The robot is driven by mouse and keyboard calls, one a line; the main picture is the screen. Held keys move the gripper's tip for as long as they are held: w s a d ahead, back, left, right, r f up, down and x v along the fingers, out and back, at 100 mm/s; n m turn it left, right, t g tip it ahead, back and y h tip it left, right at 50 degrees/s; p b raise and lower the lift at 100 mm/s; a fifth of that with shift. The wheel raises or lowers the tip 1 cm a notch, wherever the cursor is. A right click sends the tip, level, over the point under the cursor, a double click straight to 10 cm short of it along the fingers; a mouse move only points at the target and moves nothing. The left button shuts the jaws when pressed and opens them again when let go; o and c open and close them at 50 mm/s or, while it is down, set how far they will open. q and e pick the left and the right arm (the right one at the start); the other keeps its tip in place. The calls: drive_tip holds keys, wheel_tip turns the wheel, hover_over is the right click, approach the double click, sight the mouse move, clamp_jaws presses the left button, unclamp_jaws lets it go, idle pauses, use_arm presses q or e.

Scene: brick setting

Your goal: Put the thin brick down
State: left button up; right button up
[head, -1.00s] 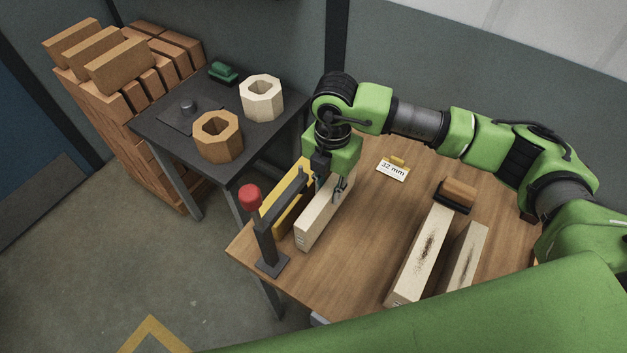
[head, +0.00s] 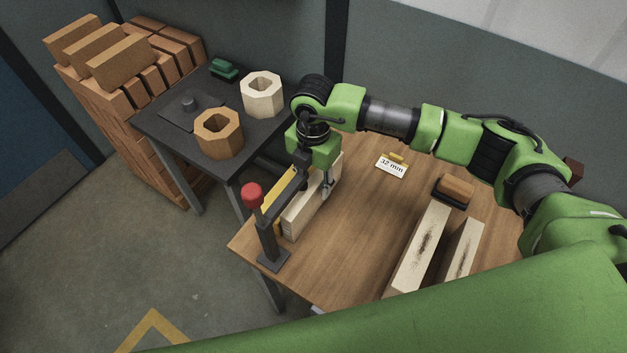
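A pale cream brick (head: 297,214), which I take to be the thin brick, stands on its long edge at the left side of the wooden table. My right gripper (head: 318,184) reaches down over its far part, with a finger showing on its near right side, and appears shut on it. The brick is beside a dark gauge-like stand (head: 268,240) with a red knob (head: 252,196) and a yellow panel (head: 267,190). I cannot tell whether the brick's underside touches the table. My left gripper is not in view.
Two cream bricks with dark marks, one wider (head: 421,246) and one narrower (head: 464,250), lie at the right. A brown-topped block (head: 456,188) and a "32 mm" card (head: 391,167) are behind. The table's middle is clear. A dark side table (head: 178,146) holds two hollow blocks.

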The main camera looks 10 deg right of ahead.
drive_tip(key=shift+r, duration=0.1)
drive_tip(key=shift+r, duration=0.5)
wheel_tip(320, 180, up, 11)
drive_tip(key=b, duration=0.3)
